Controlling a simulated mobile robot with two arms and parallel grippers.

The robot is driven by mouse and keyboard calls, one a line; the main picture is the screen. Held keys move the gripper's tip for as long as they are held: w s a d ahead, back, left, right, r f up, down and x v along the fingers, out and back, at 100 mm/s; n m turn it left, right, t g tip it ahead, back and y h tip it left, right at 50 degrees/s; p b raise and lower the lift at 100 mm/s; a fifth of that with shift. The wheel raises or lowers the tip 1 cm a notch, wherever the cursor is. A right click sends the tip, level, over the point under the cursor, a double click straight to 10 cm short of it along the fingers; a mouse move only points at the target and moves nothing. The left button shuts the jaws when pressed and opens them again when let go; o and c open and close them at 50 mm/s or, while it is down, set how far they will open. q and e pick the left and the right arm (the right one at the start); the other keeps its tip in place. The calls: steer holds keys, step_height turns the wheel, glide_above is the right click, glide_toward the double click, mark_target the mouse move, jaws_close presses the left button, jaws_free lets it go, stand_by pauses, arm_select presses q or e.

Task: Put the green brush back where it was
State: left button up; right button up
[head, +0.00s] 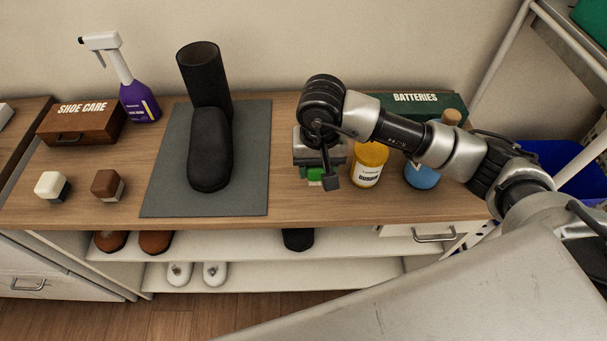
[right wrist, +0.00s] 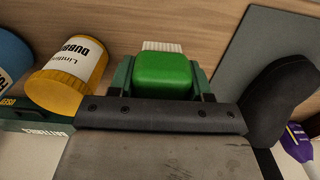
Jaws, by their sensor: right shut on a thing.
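The green brush (right wrist: 163,73) is a green block with pale bristles, seen between the fingers of my right gripper (right wrist: 165,82) in the right wrist view. In the head view my right gripper (head: 320,172) points down over the table, between the grey mat and the yellow tin, and is shut on the brush. Only a bit of the brush's green (head: 315,174) shows there; the gripper hides the rest. I cannot tell whether the brush touches the tabletop. My left gripper is not in view.
A black boot (head: 210,150) lies on the grey mat (head: 255,150). The yellow tin (head: 368,165) and a blue container (head: 422,176) stand right of my gripper, with the batteries box (head: 400,103) behind. White-and-dark (head: 52,186) and brown (head: 108,185) brushes stand at left, near the shoe care box (head: 82,122).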

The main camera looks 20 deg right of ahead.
mark_target(304, 189)
steer(key=shift+w+a+f, duration=0.4)
steer(key=shift+a+f, duration=0.05)
steer(key=shift+a, duration=0.15)
steer(key=shift+w+a+f, duration=0.4)
steer(key=shift+a+f, duration=0.05)
steer(key=shift+a, duration=0.15)
step_height(304, 189, down, 3)
steer(key=shift+f+p, duration=0.15)
steer(key=shift+p, duration=0.55)
steer(key=shift+f, duration=0.35)
steer(key=shift+f, duration=0.1)
steer(key=o, duration=0.4)
steer(key=shift+f+b, duration=0.1)
steer(key=shift+b, duration=0.2)
steer(key=o, duration=0.4)
steer(key=shift+o, duration=0.2)
